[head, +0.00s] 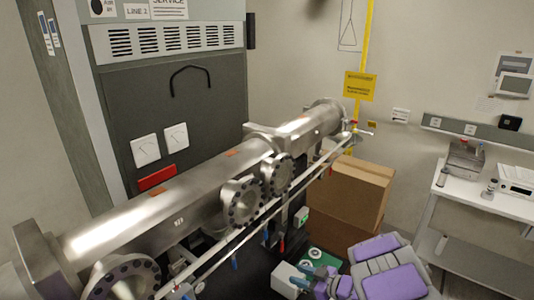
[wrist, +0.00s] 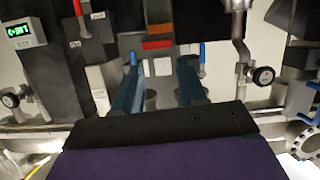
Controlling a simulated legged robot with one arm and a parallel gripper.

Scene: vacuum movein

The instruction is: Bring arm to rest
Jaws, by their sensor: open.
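My arm (head: 388,268), with purple and grey covers, shows at the bottom right of the head view. My gripper (head: 316,272) is at its left end, low in the picture beside the dark base under the steel vacuum pipe. In the wrist view my gripper (wrist: 158,82) shows two teal fingers standing apart. Nothing is held between them. Past the fingers are a blue-handled lever (wrist: 202,55), a red-handled lever (wrist: 78,8) and a round knob (wrist: 263,76). Whether the fingertips touch anything cannot be told.
The long steel vacuum pipe (head: 190,193) with round flanges crosses from lower left to upper right. A dark cabinet (head: 110,120) stands behind it. Cardboard boxes (head: 355,190) stand behind my arm. A white bench (head: 500,200) with instruments is at the right.

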